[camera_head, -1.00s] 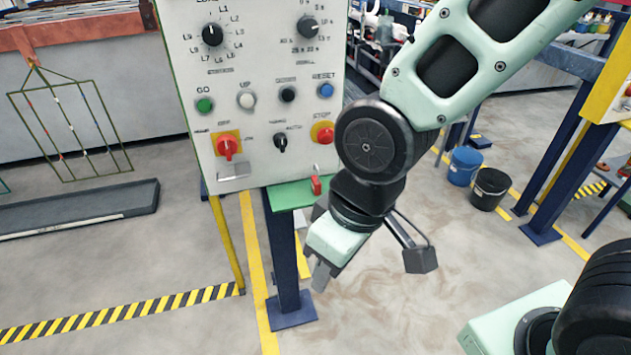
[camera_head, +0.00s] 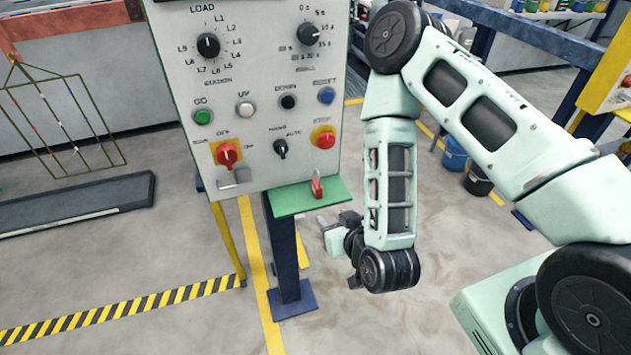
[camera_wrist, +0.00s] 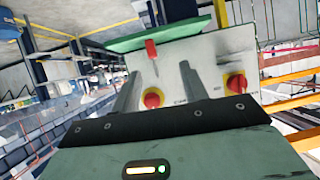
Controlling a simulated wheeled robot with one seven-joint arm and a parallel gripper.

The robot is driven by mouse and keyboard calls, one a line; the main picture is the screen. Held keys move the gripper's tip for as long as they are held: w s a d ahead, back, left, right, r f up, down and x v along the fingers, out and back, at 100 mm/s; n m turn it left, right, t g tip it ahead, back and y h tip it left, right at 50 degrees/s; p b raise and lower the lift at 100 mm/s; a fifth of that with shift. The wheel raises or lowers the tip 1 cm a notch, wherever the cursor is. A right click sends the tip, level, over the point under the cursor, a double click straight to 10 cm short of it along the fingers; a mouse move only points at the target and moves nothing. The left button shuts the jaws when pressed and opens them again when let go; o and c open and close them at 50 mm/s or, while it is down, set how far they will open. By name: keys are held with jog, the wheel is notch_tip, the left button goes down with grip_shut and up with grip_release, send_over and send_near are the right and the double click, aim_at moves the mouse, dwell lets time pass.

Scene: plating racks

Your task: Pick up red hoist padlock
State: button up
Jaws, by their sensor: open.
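The red hoist padlock (camera_head: 317,187) stands upright on a small green shelf (camera_head: 290,201) below the control panel. In the wrist view the padlock (camera_wrist: 151,49) appears upside down at the edge of the green shelf (camera_wrist: 160,36). My gripper (camera_head: 322,222) is beside the shelf's lower right in the head view, partly hidden behind my forearm. In the wrist view my gripper (camera_wrist: 158,84) has its two fingers spread apart with nothing between them. The padlock shows beyond the fingertips, apart from them.
The control panel (camera_head: 262,110) with knobs and buttons rises behind the shelf. A red rotary switch (camera_head: 228,154) and a red stop button (camera_head: 324,137) project from it. A blue post (camera_head: 286,255) supports the shelf. The floor in front is clear.

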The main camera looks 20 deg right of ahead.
jog(key=d+h, duration=0.1)
jog(key=d, duration=0.1)
jog(key=t+b, duration=0.1)
jog(key=b, duration=0.2)
send_near(320, 192)
jog(key=x, duration=0.6)
jog(key=shift+w+d+f, duration=0.25)
jog(key=shift+a+r+p+x, duration=0.15)
jog(key=shift+p+x, duration=0.4)
jog(key=shift+x, duration=0.8)
jog(key=shift+a+r+p+x, duration=0.15)
jog(key=shift+p+x, duration=0.35)
jog(key=shift+x, duration=0.85)
jog(key=shift+f, duration=0.1)
jog(key=shift+c, duration=0.3)
grip_shut()
